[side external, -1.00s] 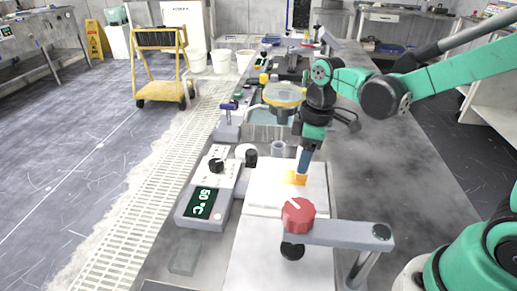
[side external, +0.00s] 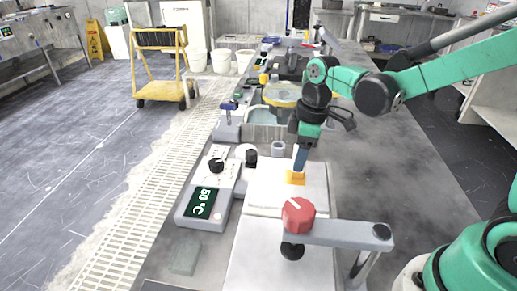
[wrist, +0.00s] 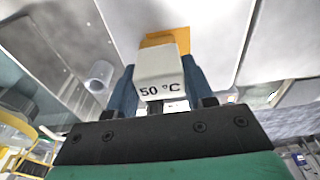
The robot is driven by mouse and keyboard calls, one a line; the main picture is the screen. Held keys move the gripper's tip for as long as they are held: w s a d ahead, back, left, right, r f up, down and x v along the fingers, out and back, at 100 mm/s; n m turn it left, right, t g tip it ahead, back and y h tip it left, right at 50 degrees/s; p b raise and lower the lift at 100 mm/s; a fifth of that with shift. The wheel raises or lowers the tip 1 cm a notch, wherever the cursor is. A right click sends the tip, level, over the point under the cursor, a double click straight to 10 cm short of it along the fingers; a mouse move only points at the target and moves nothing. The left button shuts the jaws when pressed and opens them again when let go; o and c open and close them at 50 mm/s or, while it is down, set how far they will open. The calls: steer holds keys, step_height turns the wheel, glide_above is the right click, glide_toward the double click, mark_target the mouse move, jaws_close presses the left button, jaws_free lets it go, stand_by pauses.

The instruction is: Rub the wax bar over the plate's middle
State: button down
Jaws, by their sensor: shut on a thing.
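My gripper (side external: 300,160) points down over the pale plate (side external: 263,198), beside an orange patch (side external: 295,178) on it. In the wrist view my gripper's blue fingers (wrist: 162,80) are shut on a whitish bar (wrist: 162,65) marked "50 °C", which I take for the wax bar. The orange patch (wrist: 165,36) shows just beyond the bar's end, on the pale plate (wrist: 215,22). The side external view does not show the bar clearly, and whether it touches the plate cannot be told.
A control box (side external: 203,203) reading 50 °C stands left of the plate. A red knob (side external: 298,213) on a grey arm (side external: 345,235) overhangs the plate's near part. A small grey cup (side external: 278,148) stands behind. The bench (side external: 395,175) is clear to the right.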

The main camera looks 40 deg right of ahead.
steer(key=shift+s+d, duration=0.6)
steer(key=shift+w+a, duration=1.5)
steer(key=shift+a, duration=0.05)
steer(key=shift+w+a+r, duration=0.1)
steer(key=shift+w+a, duration=0.1)
step_height(320, 180, up, 8)
steer(key=shift+s, duration=0.2)
